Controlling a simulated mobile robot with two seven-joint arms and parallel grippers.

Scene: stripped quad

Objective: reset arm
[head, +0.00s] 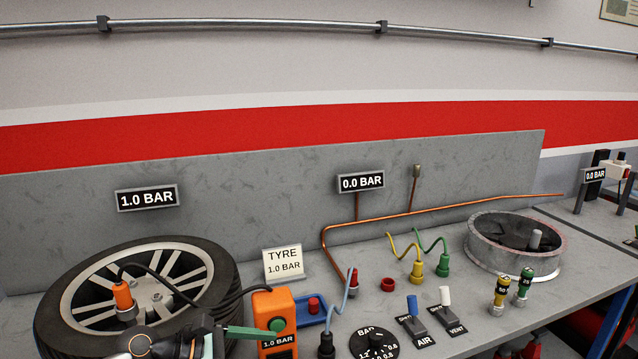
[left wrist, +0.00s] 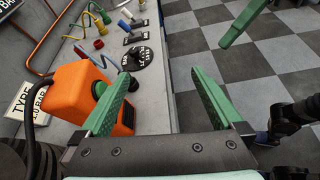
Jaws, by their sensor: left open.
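My left gripper (head: 238,335) is low in the head view, just left of an orange box (head: 273,318) with a green button (head: 277,324) and a 1.0 BAR readout. In the left wrist view its green fingers stand wide apart with nothing between them (left wrist: 160,75). The left finger is in front of the orange box (left wrist: 85,95) there; whether they touch is unclear. A single green finger-like piece (left wrist: 245,22), likely of my right gripper, shows over the floor at the upper right of the wrist view. The rest of that gripper is out of sight.
A tyre (head: 215,260) lies on the bench at left, with an orange connector (head: 123,296) on its wheel. A BAR dial (head: 374,343), two switches (head: 415,330), coloured hose fittings and a metal ring (head: 515,245) stand to the right. Checkered floor (left wrist: 225,75) lies beyond the bench edge.

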